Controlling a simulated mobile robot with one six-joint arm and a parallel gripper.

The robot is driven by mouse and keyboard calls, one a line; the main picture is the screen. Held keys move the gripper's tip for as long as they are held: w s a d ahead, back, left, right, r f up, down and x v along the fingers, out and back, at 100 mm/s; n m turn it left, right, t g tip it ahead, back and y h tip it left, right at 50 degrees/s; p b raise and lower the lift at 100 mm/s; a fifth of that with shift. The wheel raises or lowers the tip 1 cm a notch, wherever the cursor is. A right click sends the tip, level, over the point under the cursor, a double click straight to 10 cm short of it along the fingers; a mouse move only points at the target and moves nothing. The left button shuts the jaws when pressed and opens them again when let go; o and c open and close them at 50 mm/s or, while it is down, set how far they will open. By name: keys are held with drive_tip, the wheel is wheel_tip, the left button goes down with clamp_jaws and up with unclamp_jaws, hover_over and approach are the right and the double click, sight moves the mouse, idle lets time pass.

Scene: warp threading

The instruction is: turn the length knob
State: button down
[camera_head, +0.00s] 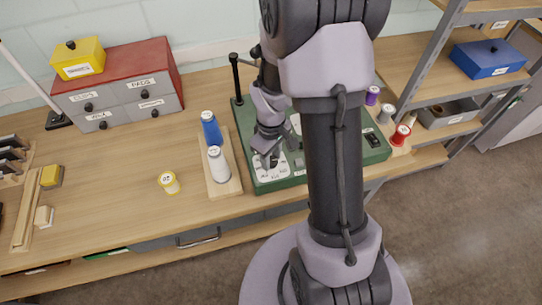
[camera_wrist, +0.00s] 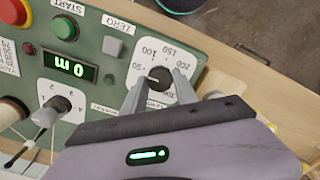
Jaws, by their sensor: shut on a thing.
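The length knob (camera_wrist: 157,77) is a dark round knob on a white dial plate marked 50, 100, 150 and 200 in the wrist view. A light mark shows on its left side, toward the 50. My gripper (camera_wrist: 161,81) is shut on the knob, with one finger at each side. In the head view my gripper (camera_head: 268,160) reaches down to the green machine (camera_head: 262,186); the knob is hidden there.
A second knob (camera_wrist: 46,116) with a numbered dial sits left of my gripper in the wrist view. A green button (camera_wrist: 65,27) and a grey button (camera_wrist: 112,45) are close by. A blue spool (camera_head: 211,131) and a white spool (camera_head: 218,166) stand left of the machine.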

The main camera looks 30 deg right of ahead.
drive_tip(key=c, duration=1)
unclamp_jaws()
drive_tip(key=shift+o, duration=0.2)
wheel_tip(320, 180, up, 18)
drive_tip(key=p, duration=0.5)
drive_tip(key=shift+f, duration=0.25)
